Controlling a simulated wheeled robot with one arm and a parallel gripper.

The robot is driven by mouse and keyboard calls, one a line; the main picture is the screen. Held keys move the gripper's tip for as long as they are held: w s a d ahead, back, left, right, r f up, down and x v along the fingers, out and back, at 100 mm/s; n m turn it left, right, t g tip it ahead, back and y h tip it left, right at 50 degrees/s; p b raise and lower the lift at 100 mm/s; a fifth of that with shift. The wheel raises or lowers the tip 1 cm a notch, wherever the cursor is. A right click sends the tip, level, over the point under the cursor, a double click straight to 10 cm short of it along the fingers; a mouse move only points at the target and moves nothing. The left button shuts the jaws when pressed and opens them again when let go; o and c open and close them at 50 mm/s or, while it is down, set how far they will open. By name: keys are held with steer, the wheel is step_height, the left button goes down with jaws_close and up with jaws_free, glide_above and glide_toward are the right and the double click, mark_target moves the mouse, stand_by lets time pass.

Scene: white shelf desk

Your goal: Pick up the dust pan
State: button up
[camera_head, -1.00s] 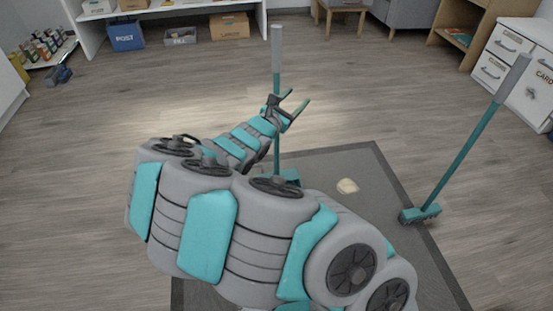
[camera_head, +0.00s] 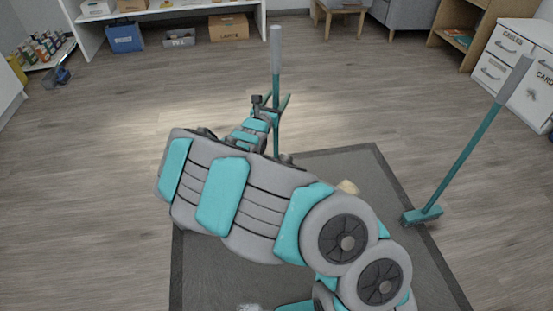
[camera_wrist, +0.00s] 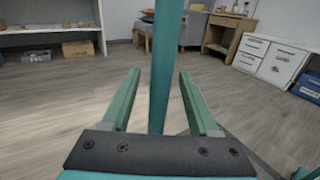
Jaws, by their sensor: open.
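The dust pan (camera_head: 276,60) stands upright, with a grey grip on top of a long teal pole. Its pan at the bottom is hidden behind my arm in the head view. My gripper (camera_head: 278,98) is open at the pole's middle height. In the wrist view the pole (camera_wrist: 166,45) runs between the two teal fingers of my gripper (camera_wrist: 159,74), with a gap visible on each side. The fingers are not closed on it.
A teal broom (camera_head: 465,155) leans upright at the right edge of the grey mat (camera_head: 355,165). A pale crumpled bit (camera_head: 348,187) lies on the mat, partly hidden by my arm. White drawers (camera_head: 508,65) stand at right. The floor left of my arm is clear.

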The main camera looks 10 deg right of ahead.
steer(key=shift+x, duration=0.85)
jaws_close()
stand_by(0.8)
